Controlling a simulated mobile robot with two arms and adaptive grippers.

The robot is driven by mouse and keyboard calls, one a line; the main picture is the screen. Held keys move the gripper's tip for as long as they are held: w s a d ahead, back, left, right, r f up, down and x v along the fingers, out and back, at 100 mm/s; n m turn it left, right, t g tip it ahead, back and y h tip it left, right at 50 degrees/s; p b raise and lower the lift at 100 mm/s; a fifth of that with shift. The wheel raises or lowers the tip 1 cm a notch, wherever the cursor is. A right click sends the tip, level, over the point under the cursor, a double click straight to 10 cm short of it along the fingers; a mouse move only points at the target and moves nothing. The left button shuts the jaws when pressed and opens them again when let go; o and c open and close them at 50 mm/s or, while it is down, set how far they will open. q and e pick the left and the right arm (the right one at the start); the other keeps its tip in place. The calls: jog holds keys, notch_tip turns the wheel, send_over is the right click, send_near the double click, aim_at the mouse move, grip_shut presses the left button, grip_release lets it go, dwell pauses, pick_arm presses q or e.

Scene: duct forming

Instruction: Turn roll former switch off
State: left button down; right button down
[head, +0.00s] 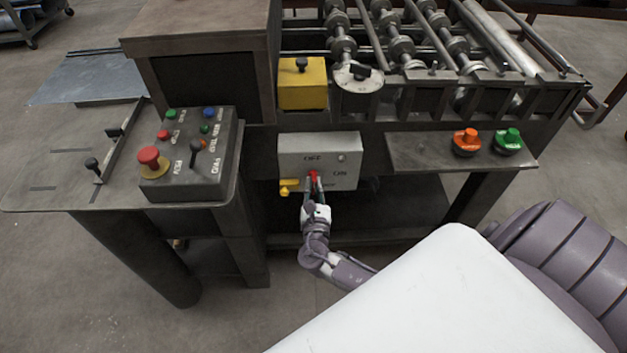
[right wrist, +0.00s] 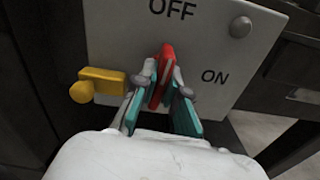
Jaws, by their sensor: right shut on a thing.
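The roll former switch is a light grey box (head: 341,153) on the front of the dark machine, marked OFF at the top and ON at the right. Its red handle (right wrist: 164,70) stands out from the plate, leaning slightly in the right wrist view, with its tip just below the OFF lettering. My right gripper (head: 315,188) is at the box with its teal-padded fingers (right wrist: 160,100) on both sides of the red handle, shut on it. The fingers hide the handle's lower part. My left gripper is not in view.
A yellow lever (right wrist: 98,86) sits left of the handle. A control box (head: 190,160) with a red knob and small buttons stands on the left table. A yellow block (head: 302,84) and rollers are above. Orange (head: 466,141) and green (head: 509,140) buttons sit on the right shelf.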

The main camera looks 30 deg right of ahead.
jog(key=shift+f+n, duration=0.1)
jog(key=shift+n, duration=0.6)
jog(key=c, duration=1.2)
grip_release()
jog(key=v, duration=1.2)
jog(key=shift+a, duration=0.1)
jog(key=s+d+f+m+g+y, duration=0.15)
jog(key=s+f+m+g, duration=0.45)
jog(key=f, duration=0.7)
jog(key=s+d+f+m+g+y, duration=0.1)
jog(key=s+f+m+g+y, duration=0.25)
jog(key=s+f, duration=0.75)
jog(key=s+a+f+m+g+y, duration=0.1)
jog(key=s+f+m, duration=0.3)
jog(key=s+m, duration=0.1)
jog(key=s+a+f+m+g+y, duration=0.1)
jog(key=s+a+f+m+g, duration=0.1)
jog(key=s+f+m, duration=0.3)
jog(key=s+a+f+m+g+y, duration=0.1)
jog(key=s+f+m+g+y, duration=0.1)
jog(key=s+f+m, duration=0.2)
jog(key=shift+s+a+f+m, duration=0.1)
jog(key=shift+s+a+m, duration=0.1)
jog(key=shift+s+m, duration=0.65)
jog(key=shift+s+a+f+m, duration=0.15)
jog(key=shift+s+m, duration=0.3)
jog(key=shift+m, duration=0.65)
